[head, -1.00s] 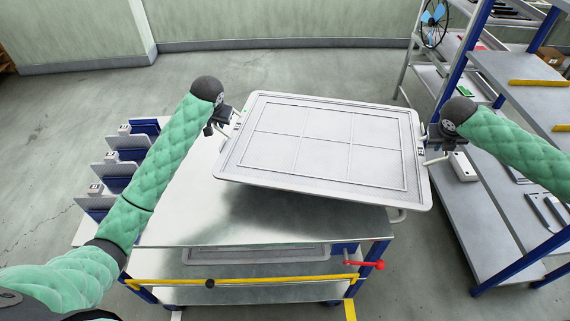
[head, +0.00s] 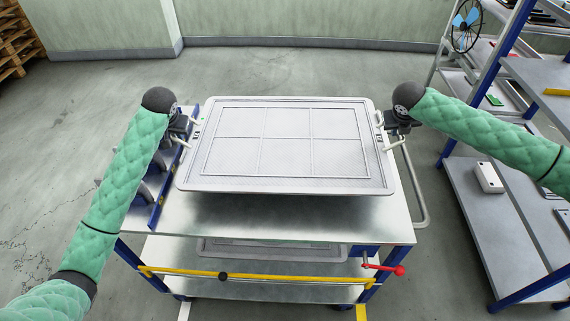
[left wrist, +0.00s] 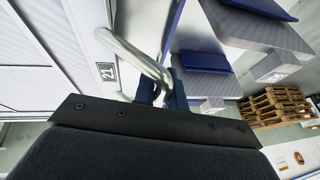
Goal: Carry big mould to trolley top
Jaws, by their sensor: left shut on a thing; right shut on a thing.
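The big mould (head: 287,148) is a wide pale grey panel with a raised grid. In the head view it is held roughly level over the trolley top (head: 270,217), a bare metal surface with a dark shadow under the mould's front edge. I cannot tell whether its far side touches the top. My left gripper (head: 186,127) is shut on the mould's left handle, which shows as a pale bar in the left wrist view (left wrist: 135,55). My right gripper (head: 386,126) is shut on the mould's right handle. The fingertips are partly hidden.
A second panel (head: 270,250) lies on the trolley's lower shelf. A yellow bar (head: 300,280) and a red lever (head: 398,270) are at its front. Blue-sided holders (head: 158,205) stand at its left. A shelf rack (head: 485,190) stands at right. Pallets (head: 18,35) lie far left.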

